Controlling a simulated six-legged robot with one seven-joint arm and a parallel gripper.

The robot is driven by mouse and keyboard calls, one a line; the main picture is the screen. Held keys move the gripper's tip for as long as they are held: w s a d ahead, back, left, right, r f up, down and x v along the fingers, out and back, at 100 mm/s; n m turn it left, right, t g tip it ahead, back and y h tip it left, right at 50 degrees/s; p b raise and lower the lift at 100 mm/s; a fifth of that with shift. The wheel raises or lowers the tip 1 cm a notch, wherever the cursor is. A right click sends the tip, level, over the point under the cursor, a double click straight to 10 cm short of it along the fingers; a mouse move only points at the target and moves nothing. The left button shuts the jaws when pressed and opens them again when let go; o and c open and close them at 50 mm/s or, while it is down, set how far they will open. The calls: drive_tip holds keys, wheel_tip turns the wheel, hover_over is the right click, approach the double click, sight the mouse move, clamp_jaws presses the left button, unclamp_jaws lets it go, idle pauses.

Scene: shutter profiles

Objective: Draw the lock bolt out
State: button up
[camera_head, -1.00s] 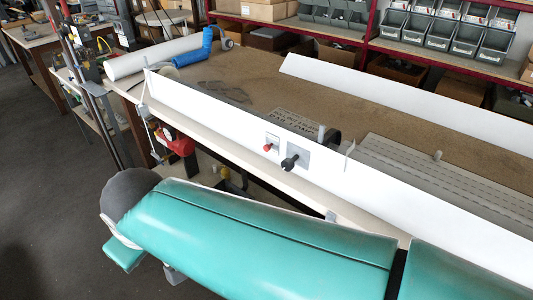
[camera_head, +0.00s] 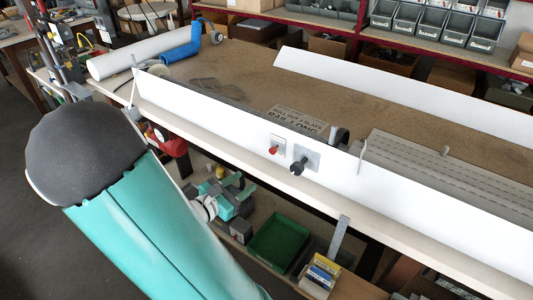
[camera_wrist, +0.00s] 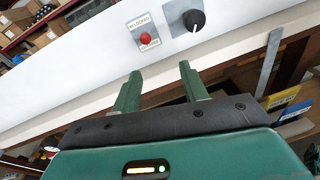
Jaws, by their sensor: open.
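The lock bolt shows as a red knob (camera_head: 274,150) on a small labelled plate on the front face of a long white profile (camera_head: 215,117). The wrist view shows the red knob (camera_wrist: 146,40) too, with "IN LOCKED" printed above it. The lettering beside the knob is partly covered. My gripper (camera_wrist: 160,72) is open and empty. Its two dark green fingers point up towards the profile, below the red knob and apart from it.
A black knob (camera_head: 299,166) on a grey plate sits right of the red one; the wrist view shows it too (camera_wrist: 194,20). The pale bench edge (camera_head: 240,160) runs below the profile. A green bin (camera_head: 278,241) and small boxes (camera_head: 320,273) stand on a lower shelf.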

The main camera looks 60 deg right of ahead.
drive_tip(key=d+n+h, duration=0.1)
drive_tip(key=n, duration=0.1)
drive_tip(key=t, duration=0.1)
approach(271, 151)
drive_tip(key=shift+n+h, duration=0.4)
drive_tip(key=d, duration=0.2)
drive_tip(key=s+d, duration=0.1)
drive_tip(key=d, duration=0.5)
drive_tip(key=shift+s+d+f, duration=0.2)
drive_tip(key=shift+s+f, duration=0.15)
drive_tip(key=shift+f, duration=0.05)
clamp_jaws()
